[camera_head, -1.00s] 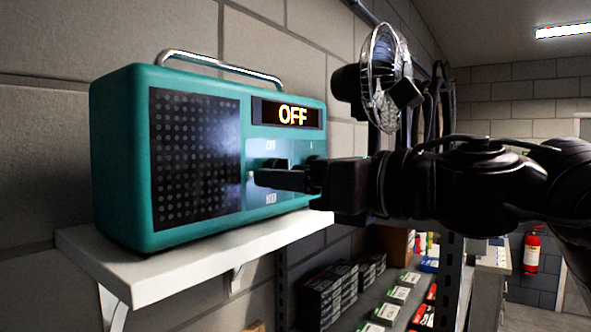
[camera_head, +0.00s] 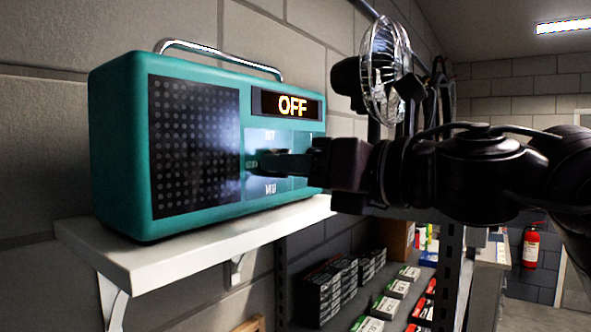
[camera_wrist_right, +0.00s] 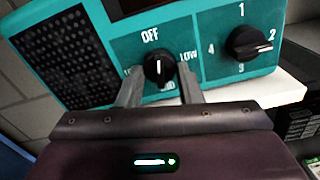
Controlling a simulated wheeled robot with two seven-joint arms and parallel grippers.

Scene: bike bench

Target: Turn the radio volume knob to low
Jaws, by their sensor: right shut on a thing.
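The teal radio (camera_head: 190,228) stands upright on a white shelf; its lit display (camera_head: 287,106) reads OFF. In the right wrist view, the black volume knob (camera_wrist_right: 158,69) has its white mark pointing up at OFF. My right gripper (camera_wrist_right: 160,88) is shut on this knob, one finger on each side. In the head view the same gripper (camera_head: 262,164) reaches in from the right and hides the knob. My left gripper is not in view.
A second black knob (camera_wrist_right: 249,43), numbered 1 to 4, sits right of the volume knob. The white shelf (camera_head: 150,265) has little bare room before the radio. A fan (camera_head: 385,70) stands behind my right arm, and lower shelves hold small boxes (camera_head: 330,290).

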